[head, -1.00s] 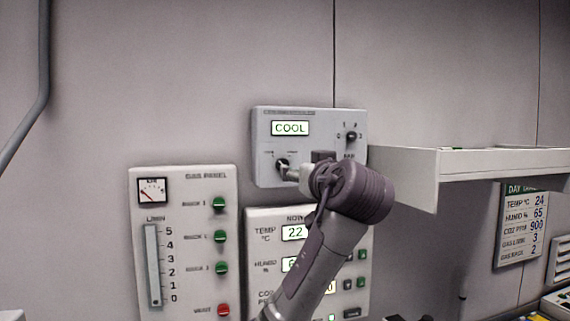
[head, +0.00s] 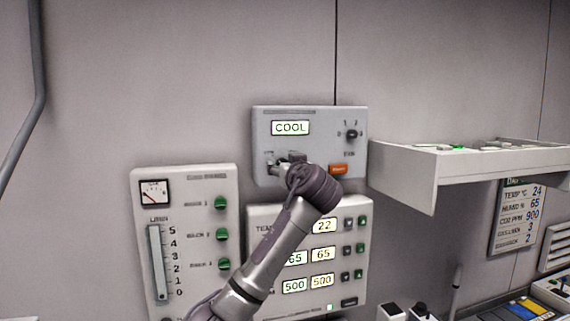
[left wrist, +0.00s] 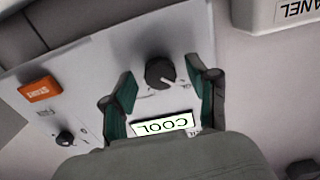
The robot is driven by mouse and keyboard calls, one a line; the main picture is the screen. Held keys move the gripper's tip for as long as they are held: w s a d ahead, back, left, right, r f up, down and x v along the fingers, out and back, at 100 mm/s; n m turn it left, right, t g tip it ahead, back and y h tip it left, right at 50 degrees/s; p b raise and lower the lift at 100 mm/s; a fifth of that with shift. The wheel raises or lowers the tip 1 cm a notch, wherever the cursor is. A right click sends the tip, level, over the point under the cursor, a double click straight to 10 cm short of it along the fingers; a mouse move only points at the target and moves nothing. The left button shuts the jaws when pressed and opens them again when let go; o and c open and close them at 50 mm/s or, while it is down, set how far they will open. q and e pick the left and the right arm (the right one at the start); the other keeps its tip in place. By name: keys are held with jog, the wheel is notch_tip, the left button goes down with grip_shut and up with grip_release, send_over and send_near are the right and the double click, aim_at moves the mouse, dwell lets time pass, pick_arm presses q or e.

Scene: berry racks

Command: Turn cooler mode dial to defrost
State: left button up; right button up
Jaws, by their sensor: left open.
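The cooler control box (head: 335,119) is a pale grey panel on the wall. Its lit display (head: 290,128) reads COOL. The black mode dial (left wrist: 160,73) shows in the left wrist view, where the panel appears upside down. The dial's white pointer line points to the right and slightly down there. My left gripper (left wrist: 161,68) is open, with one green-padded finger on each side of the dial and gaps between pads and dial. In the head view my wrist mostly hides the gripper and dial. My right gripper is not in view.
The same box carries an orange button (head: 338,169) and a second knob (head: 351,134). Below are a gas panel (head: 184,190) with green knobs and a readout panel (head: 354,211). A white shelf (head: 405,178) juts out at the right.

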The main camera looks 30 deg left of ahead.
pick_arm(q)
grip_shut()
jog(key=shift+m, duration=0.3)
jog(key=m, duration=1.7)
dwell(0.4)
jog(key=shift+m, duration=0.4)
grip_release()
